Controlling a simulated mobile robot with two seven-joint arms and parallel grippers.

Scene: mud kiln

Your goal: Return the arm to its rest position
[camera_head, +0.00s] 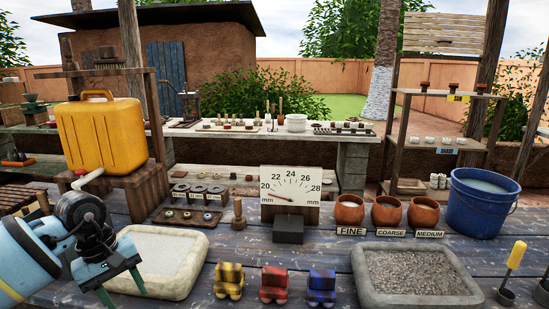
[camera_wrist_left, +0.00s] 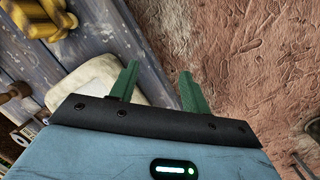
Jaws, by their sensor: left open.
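My left arm, light blue with a dark joint, comes in from the left in the head view. Its left gripper (camera_head: 122,283) has green fingers that point down at the front left of the table, by the left edge of a pale shallow tray (camera_head: 190,284). In the left wrist view the two green fingers (camera_wrist_left: 157,88) stand apart with nothing between them. That view shows the reddish mud ground (camera_wrist_left: 240,50) beyond the table edge under the fingers. My right gripper is in neither view.
On the blue plank table stand yellow, red and blue toy vehicles (camera_head: 273,284), a gravel tray (camera_head: 472,283), clay pots (camera_head: 386,211), a blue bucket (camera_head: 482,205), a dial gauge (camera_head: 291,187) and a yellow jerrycan (camera_head: 101,136) on a wooden stand. Bare planks lie between the vehicles and gauge.

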